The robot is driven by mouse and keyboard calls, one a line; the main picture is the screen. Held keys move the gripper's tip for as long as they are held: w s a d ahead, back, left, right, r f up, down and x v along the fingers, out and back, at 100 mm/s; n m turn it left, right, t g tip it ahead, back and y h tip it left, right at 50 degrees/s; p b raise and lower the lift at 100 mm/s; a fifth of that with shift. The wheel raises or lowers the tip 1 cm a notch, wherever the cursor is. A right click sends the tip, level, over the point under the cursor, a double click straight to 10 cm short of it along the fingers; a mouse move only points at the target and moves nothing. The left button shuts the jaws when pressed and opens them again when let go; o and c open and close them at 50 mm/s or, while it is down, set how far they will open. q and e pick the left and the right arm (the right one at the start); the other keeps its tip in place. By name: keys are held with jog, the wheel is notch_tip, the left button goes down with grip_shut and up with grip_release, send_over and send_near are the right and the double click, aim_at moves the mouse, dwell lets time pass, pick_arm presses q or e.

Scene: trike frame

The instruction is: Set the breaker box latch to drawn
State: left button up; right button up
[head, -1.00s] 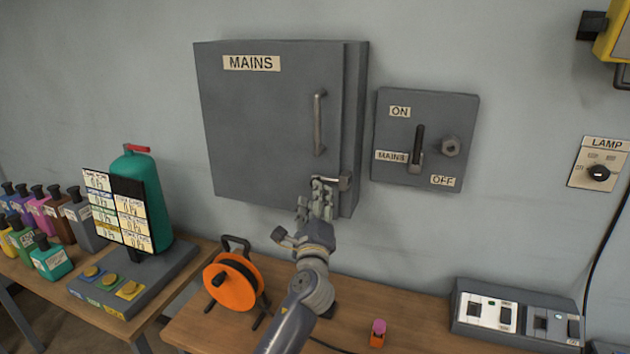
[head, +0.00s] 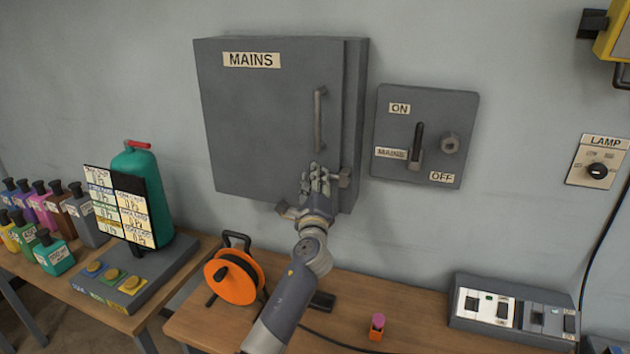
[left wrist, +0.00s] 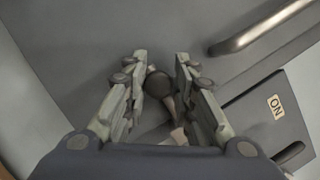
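The grey breaker box (head: 265,120) labelled MAINS hangs on the wall with its door shut. Its latch (head: 345,177) sits at the door's lower right edge, partly hidden behind my left gripper in the head view. My left gripper (head: 318,178) is at the latch, its fingers pointing at the box. In the left wrist view the dark round latch knob (left wrist: 158,83) lies between the two fingers of the left gripper (left wrist: 161,62). The fingers stand apart, one on each side; I cannot tell whether they touch the knob. My right gripper is not in view.
A vertical door handle (head: 319,120) is just above the latch. A mains switch box (head: 450,110) hangs close to the right. Below, an orange cable reel (head: 232,280) and a small orange-and-pink item (head: 377,326) stand on the bench.

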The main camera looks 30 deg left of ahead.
pick_arm(q)
jog(key=shift+f, duration=0.15)
grip_shut()
jog(key=a, duration=0.1)
jog(key=s+a, duration=0.1)
jog(key=a, duration=0.1)
jog(key=shift+a, duration=0.3)
jog(key=o, duration=0.9)
grip_release()
jog(key=shift+c, duration=0.2)
jog(key=shift+a, duration=0.1)
jog(key=shift+s+d, duration=0.1)
jog(key=shift+d, duration=0.15)
jog(key=v, duration=1.1)
jog(key=shift+s+f, duration=0.15)
jog(key=shift+s, duration=0.1)
